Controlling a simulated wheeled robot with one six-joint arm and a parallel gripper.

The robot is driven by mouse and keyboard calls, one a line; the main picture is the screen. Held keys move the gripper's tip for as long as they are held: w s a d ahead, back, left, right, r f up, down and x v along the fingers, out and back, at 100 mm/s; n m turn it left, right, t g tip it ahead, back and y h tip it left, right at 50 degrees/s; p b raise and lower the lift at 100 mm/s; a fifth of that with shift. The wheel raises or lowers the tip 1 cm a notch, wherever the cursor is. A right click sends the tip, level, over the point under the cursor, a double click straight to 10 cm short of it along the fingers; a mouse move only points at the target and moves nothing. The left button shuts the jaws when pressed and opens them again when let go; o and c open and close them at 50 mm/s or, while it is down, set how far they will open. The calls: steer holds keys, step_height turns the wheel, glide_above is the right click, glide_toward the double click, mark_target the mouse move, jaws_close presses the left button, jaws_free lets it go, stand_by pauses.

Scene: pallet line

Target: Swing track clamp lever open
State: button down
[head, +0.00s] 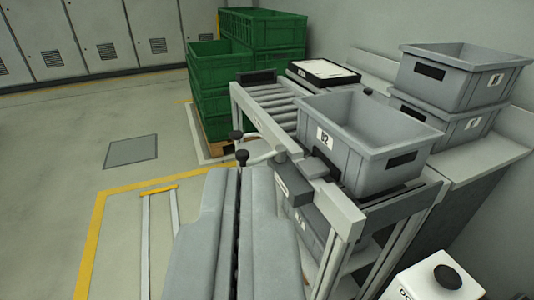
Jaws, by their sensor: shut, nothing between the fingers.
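The track clamp (280,157) is a dark block on the near side rail of the roller track, in the middle of the head view. A thin pale lever (264,157) reaches left from it and ends in a black knob (242,156). A second black knob (236,134) shows just behind. My gripper (240,172) points forward from the bottom of the view, its two grey fingers shut with only a dark seam between them. It holds nothing. Its tips lie just in front of the nearer knob in the picture; I cannot tell whether they touch it.
A grey crate (365,158) stands on the roller track (268,105), right of the clamp. Stacked grey crates (448,88) stand on the right ledge. Green crates (215,70) are stacked behind left. The left floor (60,150) is mostly clear.

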steer(key=w+d+f+m+g, duration=0.1)
steer(key=w+f, duration=0.4)
steer(key=w, duration=0.5)
steer(key=w+d+f+m+g+y, duration=0.1)
steer(key=w+f+g, duration=0.4)
steer(key=w, duration=0.5)
steer(key=w+d+f+m+g, duration=0.3)
steer(key=w+f+m+g, duration=0.1)
steer(key=w, duration=0.6)
steer(key=shift+f+g+y, duration=0.3)
steer(key=shift+f+y, duration=0.1)
steer(key=shift+f, duration=0.35)
steer(key=w+a+f, duration=0.4)
steer(key=w+f, duration=0.3)
steer(key=f, duration=0.1)
steer(key=shift+w+a+f, duration=0.35)
steer(key=shift+a, duration=0.05)
steer(key=shift+w+a, duration=0.1)
steer(key=shift+a, duration=0.05)
